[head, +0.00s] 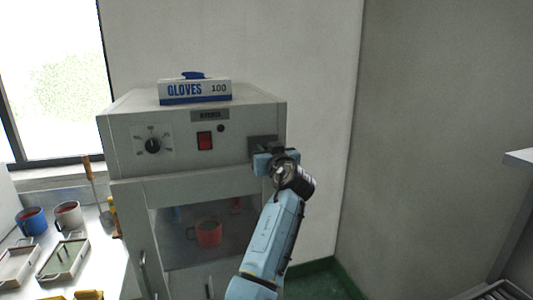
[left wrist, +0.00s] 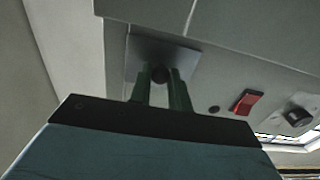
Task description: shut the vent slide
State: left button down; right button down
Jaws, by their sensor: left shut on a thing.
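The vent slide is a dark grey plate (head: 262,143) on the upper right of the cabinet's front panel. In the left wrist view the plate (left wrist: 165,55) carries a round dark knob (left wrist: 159,75). My left gripper (head: 272,160) is at the plate, and in the left wrist view its two green fingers (left wrist: 160,85) are shut on the knob, one on each side. The gripper hides the lower part of the plate in the head view. Whether the vent opening is covered cannot be told. My right gripper is not in view.
The cabinet (head: 180,190) has a dial (head: 152,145) and a red switch (head: 205,141) left of the plate. A glove box (head: 195,91) sits on top. A red mug (head: 209,233) shows behind the window. Trays and mugs stand on the left bench. The wall right of the cabinet is bare.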

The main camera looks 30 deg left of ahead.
pick_arm(q)
jog(key=shift+f, duration=0.35)
jog(key=c, duration=1.3)
grip_release()
jog(key=shift+r, duration=0.1)
jog(key=b+v, duration=0.2)
jog(key=v, duration=1.1)
jog(key=shift+s+d, duration=0.15)
jog(key=shift+s, duration=0.05)
